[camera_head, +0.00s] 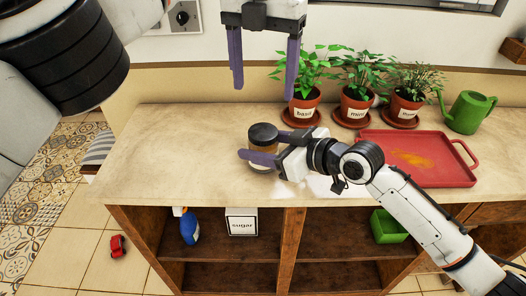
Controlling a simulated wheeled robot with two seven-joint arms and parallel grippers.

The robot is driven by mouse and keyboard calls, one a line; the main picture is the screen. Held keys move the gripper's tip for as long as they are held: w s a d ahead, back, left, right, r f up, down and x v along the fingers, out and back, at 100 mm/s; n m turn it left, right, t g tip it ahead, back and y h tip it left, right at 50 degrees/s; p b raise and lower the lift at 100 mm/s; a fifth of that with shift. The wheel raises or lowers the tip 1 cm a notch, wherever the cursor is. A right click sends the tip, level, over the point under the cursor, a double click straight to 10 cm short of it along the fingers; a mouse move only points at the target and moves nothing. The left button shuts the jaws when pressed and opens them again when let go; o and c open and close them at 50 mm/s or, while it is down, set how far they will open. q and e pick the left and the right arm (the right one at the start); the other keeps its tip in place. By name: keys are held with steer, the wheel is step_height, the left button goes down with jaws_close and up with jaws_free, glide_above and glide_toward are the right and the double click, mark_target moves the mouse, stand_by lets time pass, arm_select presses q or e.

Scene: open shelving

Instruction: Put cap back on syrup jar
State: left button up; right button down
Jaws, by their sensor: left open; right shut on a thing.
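The syrup jar (264,154) stands upright on the counter, with an amber-brown body. Its dark round cap (263,133) shows on top of the jar; I cannot tell how firmly it sits. My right gripper (262,149) comes in from the right and is shut on the jar's body, its purple fingers on either side just below the cap. Part of the jar is hidden by the near finger. My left gripper (264,91) is open and empty, pointing down above the jar and cap, clear of them.
Potted herbs, including basil (304,104), line the back of the counter (170,145). A red tray (456,170) and a green watering can (468,114) are at right. The counter left of the jar is clear. A sugar box (241,224) and spray bottle (190,228) stand on the shelf below.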

arm_select(q)
steer(key=shift+r, duration=0.7)
arm_select(e)
steer(key=c, duration=0.6)
jaws_free()
steer(key=v, duration=1)
steer(key=shift+d+r, duration=0.1)
steer(key=shift+r, duration=0.05)
arm_select(q)
steer(key=shift+f, duration=0.2)
arm_select(e)
steer(key=shift+s, duration=0.1)
